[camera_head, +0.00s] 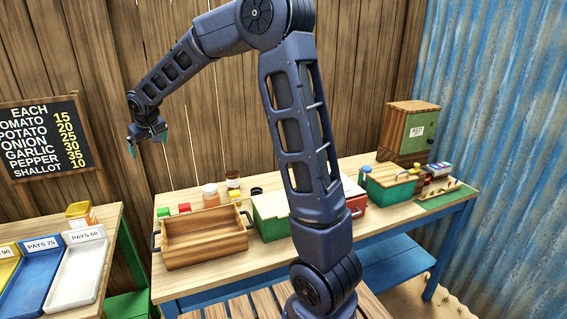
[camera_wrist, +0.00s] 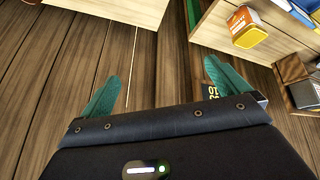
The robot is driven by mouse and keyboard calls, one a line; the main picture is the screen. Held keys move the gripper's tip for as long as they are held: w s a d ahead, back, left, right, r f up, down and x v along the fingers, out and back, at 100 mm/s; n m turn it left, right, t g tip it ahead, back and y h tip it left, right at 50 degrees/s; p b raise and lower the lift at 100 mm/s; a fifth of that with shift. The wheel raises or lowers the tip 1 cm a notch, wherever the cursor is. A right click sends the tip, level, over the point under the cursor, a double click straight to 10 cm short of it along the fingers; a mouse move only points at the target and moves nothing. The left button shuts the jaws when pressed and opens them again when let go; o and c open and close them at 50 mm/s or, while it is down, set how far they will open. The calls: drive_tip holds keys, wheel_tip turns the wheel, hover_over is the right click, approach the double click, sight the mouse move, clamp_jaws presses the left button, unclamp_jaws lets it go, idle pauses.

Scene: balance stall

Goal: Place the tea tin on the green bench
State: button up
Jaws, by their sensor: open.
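My gripper (camera_head: 148,145) is open and empty, held high in front of the plank wall, above the gap between the two benches. In the wrist view its two green fingers (camera_wrist: 166,72) stand apart with nothing between them. The bench with green legs (camera_head: 119,229) is at the lower left and carries price trays. I cannot tell for sure which thing is the tea tin.
A yellow-orange container (camera_head: 80,212) stands at the back of the green-legged bench; the wrist view shows it too (camera_wrist: 248,32). A wooden tray (camera_head: 207,243), a green box (camera_head: 270,218) and a cabinet (camera_head: 408,132) occupy the blue-legged bench. My arm hides part of it.

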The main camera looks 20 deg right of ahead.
drive_tip(key=s+d+r+m+h, duration=0.1)
drive_tip(key=s+d+r, duration=0.1)
drive_tip(key=s+d, duration=0.45)
drive_tip(key=s+d+r+m, duration=0.1)
drive_tip(key=s+d+r, duration=0.25)
drive_tip(key=d, duration=0.65)
drive_tip(key=s+d+r+m+h, duration=0.1)
drive_tip(key=s+d+r, duration=0.1)
drive_tip(key=s+d, duration=0.45)
drive_tip(key=s+d+f+m, duration=0.1)
drive_tip(key=s+d+f, duration=0.1)
drive_tip(key=s+d, duration=0.5)
drive_tip(key=s+d+f+m+g, duration=0.1)
drive_tip(key=s+d+f+m, duration=0.1)
drive_tip(key=s+d, duration=0.5)
drive_tip(key=s+f, duration=0.1)
drive_tip(key=s, duration=0.4)
drive_tip(key=shift+s, duration=0.35)
